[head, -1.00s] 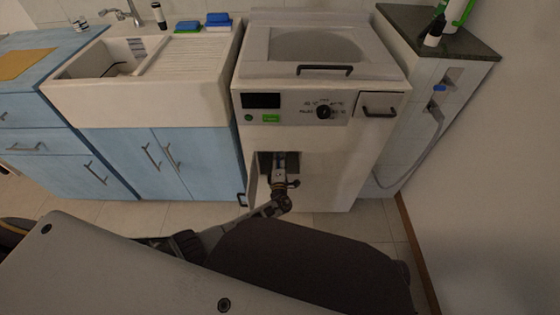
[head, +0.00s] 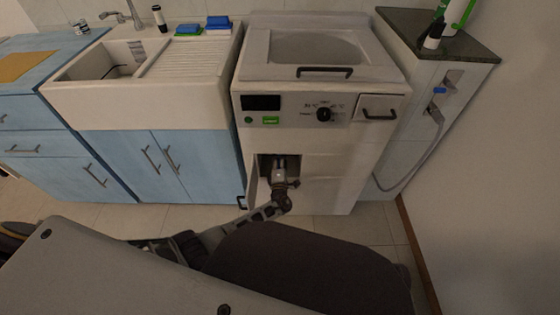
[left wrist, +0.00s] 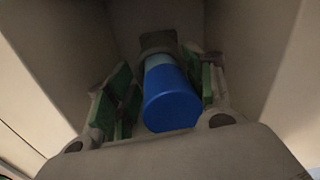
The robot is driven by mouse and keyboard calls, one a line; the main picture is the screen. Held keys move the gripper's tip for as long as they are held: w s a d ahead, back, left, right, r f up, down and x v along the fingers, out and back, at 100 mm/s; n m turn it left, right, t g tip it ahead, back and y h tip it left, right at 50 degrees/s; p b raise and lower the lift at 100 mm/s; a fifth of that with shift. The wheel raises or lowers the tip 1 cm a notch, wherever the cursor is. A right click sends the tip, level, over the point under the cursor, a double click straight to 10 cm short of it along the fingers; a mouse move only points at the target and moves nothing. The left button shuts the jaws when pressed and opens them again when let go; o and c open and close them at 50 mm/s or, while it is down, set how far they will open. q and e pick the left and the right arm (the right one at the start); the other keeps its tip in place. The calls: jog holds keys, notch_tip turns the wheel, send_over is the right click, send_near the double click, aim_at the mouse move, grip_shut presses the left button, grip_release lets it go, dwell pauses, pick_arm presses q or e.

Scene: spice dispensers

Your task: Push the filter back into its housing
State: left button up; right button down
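The filter (left wrist: 172,98) shows in the left wrist view as a blue cylinder end with a paler blue-green section behind it. It points into a dark round opening, the housing (left wrist: 158,42), at the back of the recess. My left gripper (left wrist: 165,72) has its green-padded fingers on either side of the filter, with a gap at the left finger and little space at the right. In the head view my left gripper (head: 279,166) reaches into the opening low on the front of the washing machine (head: 330,150); the filter is hidden there. My right gripper is not in view.
The small hatch door (head: 252,188) hangs open at the left of the opening. Pale recess walls stand close on both sides of my gripper. Blue cabinets (head: 160,165) with a sink adjoin on the left; a grey hose (head: 425,150) hangs on the right.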

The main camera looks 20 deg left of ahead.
pick_arm(q)
jog(key=shift+s, duration=0.2)
dwell(0.3)
jog(key=v, duration=1.1)
jog(key=shift+s, duration=0.25)
jog(key=shift+d, duration=0.1)
jog(key=shift+c, duration=0.4)
